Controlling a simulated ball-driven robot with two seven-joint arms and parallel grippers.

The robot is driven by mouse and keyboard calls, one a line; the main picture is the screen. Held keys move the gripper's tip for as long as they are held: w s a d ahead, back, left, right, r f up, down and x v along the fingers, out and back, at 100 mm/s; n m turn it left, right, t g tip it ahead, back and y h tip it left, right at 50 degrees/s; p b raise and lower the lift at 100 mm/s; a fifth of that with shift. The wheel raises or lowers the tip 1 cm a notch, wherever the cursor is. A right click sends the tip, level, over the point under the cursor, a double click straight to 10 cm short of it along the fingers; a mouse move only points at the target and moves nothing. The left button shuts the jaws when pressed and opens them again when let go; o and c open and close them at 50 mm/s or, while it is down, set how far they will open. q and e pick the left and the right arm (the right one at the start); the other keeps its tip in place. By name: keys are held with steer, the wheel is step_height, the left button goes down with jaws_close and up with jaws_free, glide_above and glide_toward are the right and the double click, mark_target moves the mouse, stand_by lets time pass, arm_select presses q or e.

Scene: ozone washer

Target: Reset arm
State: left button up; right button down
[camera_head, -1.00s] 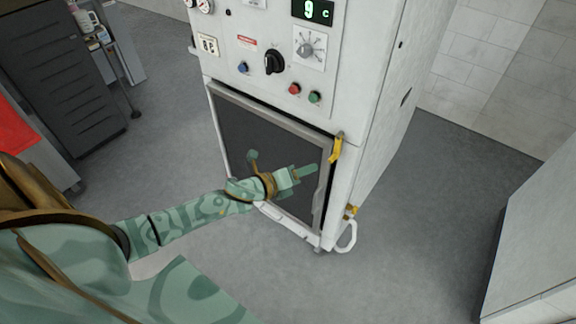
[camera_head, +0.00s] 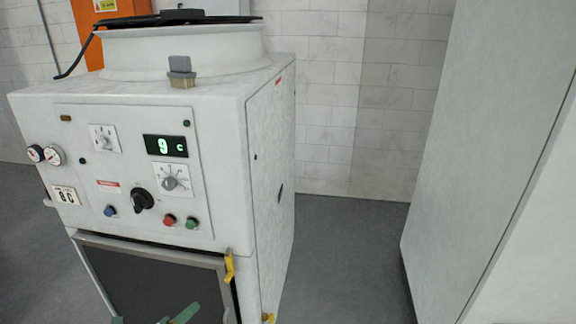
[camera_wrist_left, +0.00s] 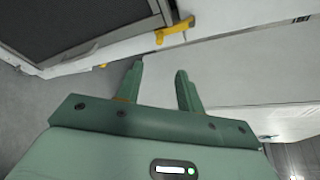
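My left gripper (camera_wrist_left: 160,88) is open and empty in the left wrist view, its two green fingers apart. In the head view only green tips of the left gripper (camera_head: 180,315) show at the bottom edge, in front of the washer's dark door (camera_head: 150,285). The white ozone washer (camera_head: 272,180) fills the left half of the head view. In the left wrist view the yellow latch (camera_wrist_left: 174,31) lies beyond the fingers, apart from them. My right gripper is in neither view.
A tall white cabinet (camera_head: 490,130) stands at the right. Grey floor (camera_head: 345,250) is free between it and the washer. A tiled wall (camera_head: 335,100) is behind. The washer's panel has a black knob (camera_head: 142,199) and a display reading 9 c (camera_head: 166,146).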

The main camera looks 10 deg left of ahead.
arm_select(q)
steer(key=s+a+f+n+g+y, duration=0.2)
steer(key=s+a+f+n, duration=0.15)
steer(key=f+n, duration=0.35)
steer(key=s+a+f+n+g+y, duration=0.1)
steer(key=s+a+f+n+y, duration=0.3)
steer(key=f, duration=0.5)
steer(key=s+a+f+n+g, duration=0.1)
steer(key=s+f+n+g, duration=0.4)
steer(key=s+f, duration=0.45)
steer(key=s+d+f+n+g, duration=0.2)
steer(key=s+d+f+n, duration=0.1)
steer(key=s, duration=0.7)
steer(key=s+d+f+n+g, duration=0.2)
steer(key=s+d+f, duration=0.2)
steer(key=s, duration=0.5)
steer(key=s+d+f+n+g+h, duration=0.1)
steer(key=s+d+f+n+g, duration=0.1)
steer(key=s, duration=0.8)
steer(key=d+f+n, duration=0.1)
steer(key=d+f, duration=0.1)
steer(key=d, duration=0.1)
steer(key=shift+s+d+f+n, duration=0.3)
steer(key=shift+s+d, duration=0.05)
steer(key=shift+d, duration=0.05)
